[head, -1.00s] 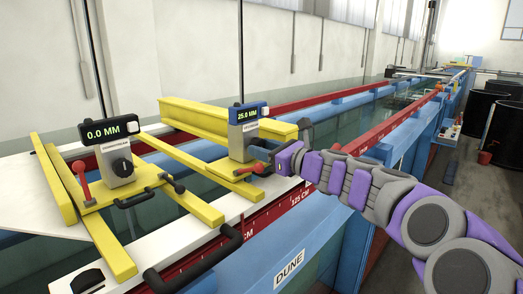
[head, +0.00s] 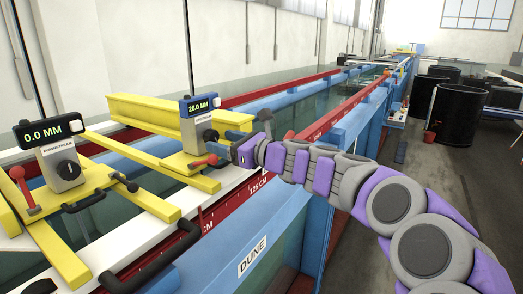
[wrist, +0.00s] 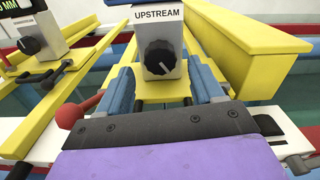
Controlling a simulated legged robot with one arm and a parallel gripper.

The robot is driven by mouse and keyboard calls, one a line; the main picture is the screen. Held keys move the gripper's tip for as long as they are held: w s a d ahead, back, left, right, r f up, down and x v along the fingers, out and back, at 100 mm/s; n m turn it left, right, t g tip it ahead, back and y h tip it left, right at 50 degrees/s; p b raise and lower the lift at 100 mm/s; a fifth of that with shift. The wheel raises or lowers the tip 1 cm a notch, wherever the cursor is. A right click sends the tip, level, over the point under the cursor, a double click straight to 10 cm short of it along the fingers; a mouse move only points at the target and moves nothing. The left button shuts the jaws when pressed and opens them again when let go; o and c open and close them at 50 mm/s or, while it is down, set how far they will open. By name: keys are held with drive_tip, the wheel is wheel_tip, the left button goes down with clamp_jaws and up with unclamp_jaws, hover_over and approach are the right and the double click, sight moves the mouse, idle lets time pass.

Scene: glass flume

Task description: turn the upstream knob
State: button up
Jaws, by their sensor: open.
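The upstream unit (head: 197,133) is a grey box on a yellow carriage, with a display (head: 200,106) reading 26.0 MM. Its black knob (wrist: 159,57) faces me in the wrist view, under the label UPSTREAM (wrist: 157,14). My gripper (wrist: 164,70) is open, with one blue finger on each side of the knob. The knob is a little beyond the fingers, and I cannot tell whether they touch it. In the head view my gripper (head: 238,152) is just right of the upstream unit, and I cannot make out its knob there.
A second unit (head: 63,168) reading 0.0 MM stands at the left with its own black knob. A red-knobbed lever (wrist: 70,115) is close left of my gripper. Yellow rails (head: 150,113) and the red scale rail (head: 222,203) surround the carriage.

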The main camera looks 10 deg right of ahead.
drive_tip(key=v, duration=1.5)
drive_tip(key=shift+d+p, duration=0.2)
drive_tip(key=shift+p, duration=0.15)
drive_tip(key=shift+w, duration=0.15)
drive_tip(key=shift+d, duration=0.1)
drive_tip(key=m+p, duration=1)
approach(214, 140)
drive_tip(key=x, duration=0.9)
drive_tip(key=shift+w, duration=0.15)
